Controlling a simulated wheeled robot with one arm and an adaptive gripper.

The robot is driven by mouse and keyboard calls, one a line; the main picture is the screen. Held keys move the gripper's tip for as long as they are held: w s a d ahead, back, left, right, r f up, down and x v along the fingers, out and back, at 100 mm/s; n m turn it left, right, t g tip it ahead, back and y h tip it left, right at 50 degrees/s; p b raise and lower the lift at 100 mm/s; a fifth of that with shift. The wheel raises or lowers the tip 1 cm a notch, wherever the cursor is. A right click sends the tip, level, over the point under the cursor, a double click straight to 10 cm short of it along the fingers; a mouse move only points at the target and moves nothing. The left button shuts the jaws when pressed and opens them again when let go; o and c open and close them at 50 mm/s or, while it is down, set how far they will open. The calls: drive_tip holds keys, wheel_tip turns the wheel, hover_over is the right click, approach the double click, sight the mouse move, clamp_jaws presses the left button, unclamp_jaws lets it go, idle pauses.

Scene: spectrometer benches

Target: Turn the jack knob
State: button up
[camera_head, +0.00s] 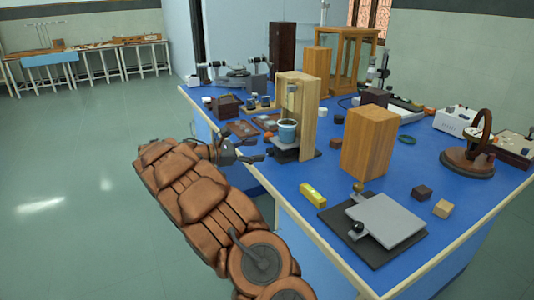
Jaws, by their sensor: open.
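My gripper (256,150) is open and empty at the left edge of the blue table, pointing right. Just right of it, a small dark jack-like platform (306,155) stands under a wooden stand (307,110) and bears a blue cup (287,133). A knob on this platform cannot be made out. At the front of the table lies a low jack with a grey top plate (388,220) on a black base (345,241). A round black knob (357,226) is at its left side, well right of and below my gripper in the picture. A small brass knob (358,186) shows behind it.
A yellow level (313,194) lies left of the grey plate. A tall wooden block (369,142) stands behind it. Small dark (421,192) and light (443,208) cubes lie to the right. Several instruments crowd the back; the floor at left is clear.

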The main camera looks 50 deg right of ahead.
drive_tip(key=s+a+r+m+y+p, duration=0.2)
drive_tip(key=s+a+r+y+p, duration=0.1)
drive_tip(key=s, duration=0.5)
drive_tip(key=s+a+r+m+y+p, duration=0.3)
drive_tip(key=s+a+r+p, duration=0.1)
drive_tip(key=s+a, duration=0.4)
drive_tip(key=shift+r+t, duration=0.3)
drive_tip(key=shift+r, duration=0.35)
